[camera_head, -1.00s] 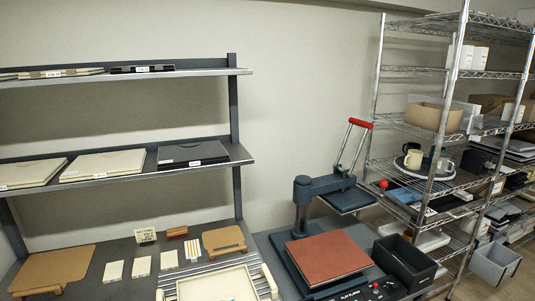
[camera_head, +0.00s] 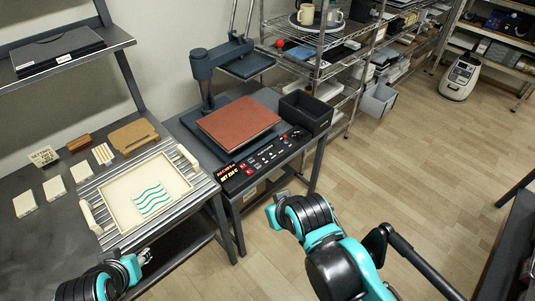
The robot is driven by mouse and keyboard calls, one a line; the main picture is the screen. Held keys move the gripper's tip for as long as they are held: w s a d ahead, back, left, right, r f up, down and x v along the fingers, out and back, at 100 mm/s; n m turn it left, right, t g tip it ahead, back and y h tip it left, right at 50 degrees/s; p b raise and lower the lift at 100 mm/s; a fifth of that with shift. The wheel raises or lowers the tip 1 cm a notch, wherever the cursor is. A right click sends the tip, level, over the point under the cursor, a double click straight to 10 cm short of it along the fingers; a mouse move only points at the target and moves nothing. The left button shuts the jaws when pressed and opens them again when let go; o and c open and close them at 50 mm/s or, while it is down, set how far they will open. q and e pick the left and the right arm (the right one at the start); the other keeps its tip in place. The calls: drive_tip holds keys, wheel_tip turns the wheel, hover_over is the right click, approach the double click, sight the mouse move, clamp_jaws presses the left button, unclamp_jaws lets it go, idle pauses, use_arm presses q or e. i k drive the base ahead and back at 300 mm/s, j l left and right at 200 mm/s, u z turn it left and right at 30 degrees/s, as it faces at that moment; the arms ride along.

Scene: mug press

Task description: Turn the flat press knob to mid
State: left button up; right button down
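The flat press (camera_head: 208,75) stands on a dark bench, its red-brown lower plate (camera_head: 238,122) bare and its upper plate (camera_head: 247,65) swung up behind. Its control panel (camera_head: 265,158) faces me along the front edge, with a lit red display, several small buttons and dark knobs. The knob markings are too small to read, so I cannot tell the knob's setting. My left gripper (camera_head: 143,258) is low in front of the left table, apart from the panel. My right gripper (camera_head: 275,212) is in front of the press bench, apart from the panel. Neither shows its fingers clearly.
A cream tray (camera_head: 118,232) with a teal wave-patterned sheet lies on the left table, beside small cards and a brown board (camera_head: 134,136). A black bin (camera_head: 306,112) sits right of the press. A wire shelf (camera_head: 330,40) stands behind.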

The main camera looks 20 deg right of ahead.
sight(300, 133)
drive_tip(key=z, duration=0.55)
drive_tip(key=i+z, duration=0.45)
drive_tip(key=z, duration=0.3)
drive_tip(key=i+z, duration=0.35)
drive_tip(key=k+j, duration=0.05)
drive_tip(key=k, duration=0.05)
